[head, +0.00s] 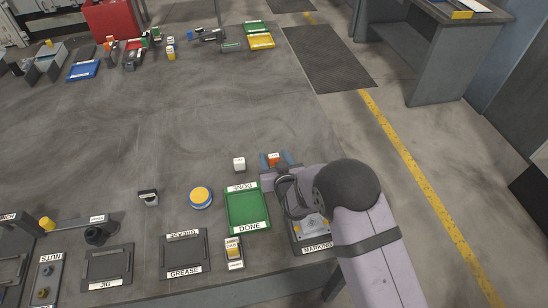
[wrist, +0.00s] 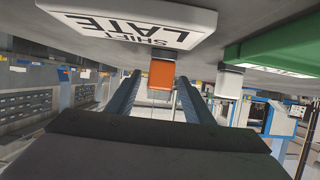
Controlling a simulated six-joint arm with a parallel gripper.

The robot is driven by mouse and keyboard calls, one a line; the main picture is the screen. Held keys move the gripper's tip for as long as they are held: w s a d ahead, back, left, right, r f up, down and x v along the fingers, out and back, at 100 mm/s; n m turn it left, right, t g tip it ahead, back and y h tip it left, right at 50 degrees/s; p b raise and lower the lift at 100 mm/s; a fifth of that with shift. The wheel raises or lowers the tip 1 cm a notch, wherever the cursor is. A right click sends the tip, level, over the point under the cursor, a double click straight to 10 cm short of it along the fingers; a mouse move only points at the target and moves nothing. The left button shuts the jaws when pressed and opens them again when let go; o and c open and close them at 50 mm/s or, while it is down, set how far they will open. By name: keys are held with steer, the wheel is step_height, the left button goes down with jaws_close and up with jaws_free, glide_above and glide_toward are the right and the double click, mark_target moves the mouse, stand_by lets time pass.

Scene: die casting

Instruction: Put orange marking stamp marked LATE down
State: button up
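The orange marking stamp (head: 274,160) has a pale label on top and is upright, just beyond my gripper. In the wrist view, which looks upside down, the stamp (wrist: 161,75) is between the two blue fingers of my gripper (wrist: 160,82). Narrow gaps show on both sides of it, so the fingers look open around it.
A white block (head: 239,164) stands left of the stamp. The green DONE tray (head: 246,207) is close by, left of my arm. The MARKING plate (head: 318,247) is partly under my arm. A yellow round button (head: 200,197) is farther left. The table beyond the stamp is clear.

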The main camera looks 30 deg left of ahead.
steer(key=shift+r, duration=0.2)
steer(key=b+v, duration=0.1)
steer(key=v, duration=1.1)
steer(key=shift+b, duration=0.4)
steer(key=w+d+r+m+h+b, duration=0.1)
steer(key=w+d+m+h, duration=0.3)
steer(key=d, duration=0.7)
steer(key=w+d+r+m+h, duration=0.1)
steer(key=w+d+m+h, duration=0.3)
steer(key=d, duration=0.8)
steer(key=s+d+r+m+g+h+p, duration=0.1)
steer(key=s+d+g+p, duration=0.1)
steer(key=s+d+g, duration=0.7)
steer(key=s+d, duration=0.8)
steer(key=s, duration=0.3)
steer(key=shift+d+r+g+h+p, duration=0.2)
steer(key=shift+d+g+h+p, duration=0.1)
steer(key=shift+d, duration=0.05)
